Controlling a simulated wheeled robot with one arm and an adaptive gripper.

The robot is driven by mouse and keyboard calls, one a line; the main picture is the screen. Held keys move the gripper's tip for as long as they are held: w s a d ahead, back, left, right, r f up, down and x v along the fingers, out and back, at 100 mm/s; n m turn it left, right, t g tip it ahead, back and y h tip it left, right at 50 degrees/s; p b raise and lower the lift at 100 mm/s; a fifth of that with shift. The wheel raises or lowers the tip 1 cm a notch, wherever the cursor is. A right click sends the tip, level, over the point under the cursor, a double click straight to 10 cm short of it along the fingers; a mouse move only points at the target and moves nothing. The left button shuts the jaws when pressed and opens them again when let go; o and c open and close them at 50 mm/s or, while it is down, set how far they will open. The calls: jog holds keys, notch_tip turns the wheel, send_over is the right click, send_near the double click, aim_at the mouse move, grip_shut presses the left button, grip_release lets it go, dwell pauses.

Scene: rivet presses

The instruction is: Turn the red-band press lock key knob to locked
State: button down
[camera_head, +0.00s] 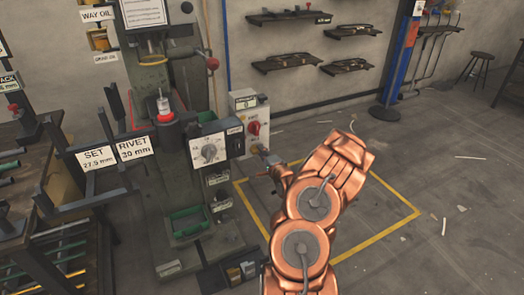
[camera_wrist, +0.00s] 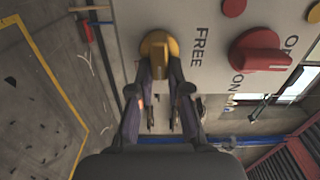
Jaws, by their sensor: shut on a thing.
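The yellow lock key knob (camera_wrist: 158,46) sits on a pale panel (camera_wrist: 210,20) in the wrist view, beside the word FREE. Its grip bar runs up and down in that picture. My gripper (camera_wrist: 160,72) has its two dark fingers closed on either side of the knob. In the head view my gripper (camera_head: 262,152) reaches the lower part of the control box (camera_head: 247,104) on the press's right side; the yellow knob is small and mostly hidden there. The green-grey press (camera_head: 150,75) has a red band (camera_head: 165,117) around its lower tool. A locked mark cannot be read.
A red rotary switch (camera_wrist: 260,52) marked ON sits close to the knob and also shows in the head view (camera_head: 254,128). Sign-bearing racks (camera_head: 100,160) stand left. Open floor lies right, inside yellow lines (camera_head: 385,232).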

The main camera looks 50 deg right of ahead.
jog(key=shift+m, duration=0.3)
jog(key=c, duration=1.1)
grip_release()
jog(key=shift+v, duration=5.95)
